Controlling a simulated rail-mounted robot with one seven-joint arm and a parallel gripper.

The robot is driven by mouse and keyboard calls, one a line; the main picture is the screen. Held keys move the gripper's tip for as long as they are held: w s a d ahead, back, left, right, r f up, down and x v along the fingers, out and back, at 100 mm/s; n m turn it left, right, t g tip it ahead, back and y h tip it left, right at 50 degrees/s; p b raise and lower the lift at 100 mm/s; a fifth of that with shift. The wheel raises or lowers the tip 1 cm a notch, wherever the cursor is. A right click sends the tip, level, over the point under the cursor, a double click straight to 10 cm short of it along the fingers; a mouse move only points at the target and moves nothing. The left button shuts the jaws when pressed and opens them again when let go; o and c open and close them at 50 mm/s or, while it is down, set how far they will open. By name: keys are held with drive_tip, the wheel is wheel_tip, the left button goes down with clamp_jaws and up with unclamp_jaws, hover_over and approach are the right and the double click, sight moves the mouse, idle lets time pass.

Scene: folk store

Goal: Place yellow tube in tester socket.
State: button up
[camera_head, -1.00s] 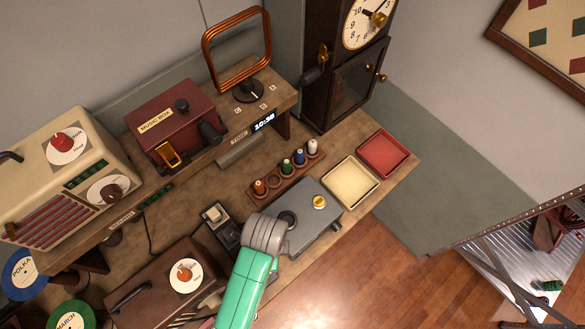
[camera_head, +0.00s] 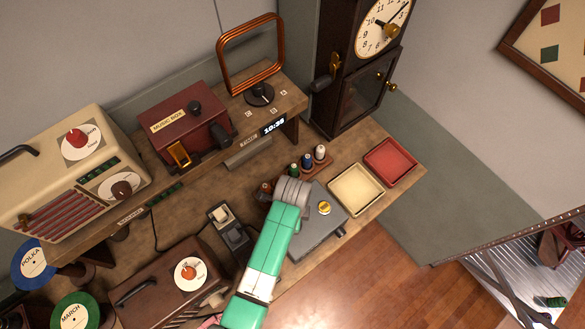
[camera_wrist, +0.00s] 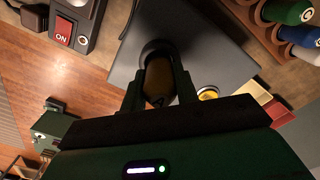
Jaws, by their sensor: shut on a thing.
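My gripper (camera_wrist: 158,96) is shut on a dark yellow-brown tube (camera_wrist: 159,76), seen between its fingers in the wrist view. The tube is over the round dark socket (camera_wrist: 157,46) of the grey tester box (camera_wrist: 208,60); I cannot tell whether its lower end is inside. In the head view, my grey wrist and green arm cover the gripper, the tube and the socket. The tester (camera_head: 327,228) shows beside my arm, with a yellow round button (camera_head: 324,208) on top.
A wooden rack (camera_wrist: 252,16) with green, blue and white tubes stands behind the tester. A cream tray (camera_head: 358,205) and a red tray (camera_head: 410,163) lie to the right. A switch box (camera_head: 235,238) with a red ON switch (camera_wrist: 62,31) stands left of the tester.

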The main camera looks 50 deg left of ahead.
drive_tip(key=shift+f, duration=0.1)
drive_tip(key=shift+f, duration=0.4)
drive_tip(key=o, duration=0.8)
drive_tip(key=shift+c, duration=0.2)
wheel_tip(320, 180, up, 13)
drive_tip(key=shift+r, duration=0.1)
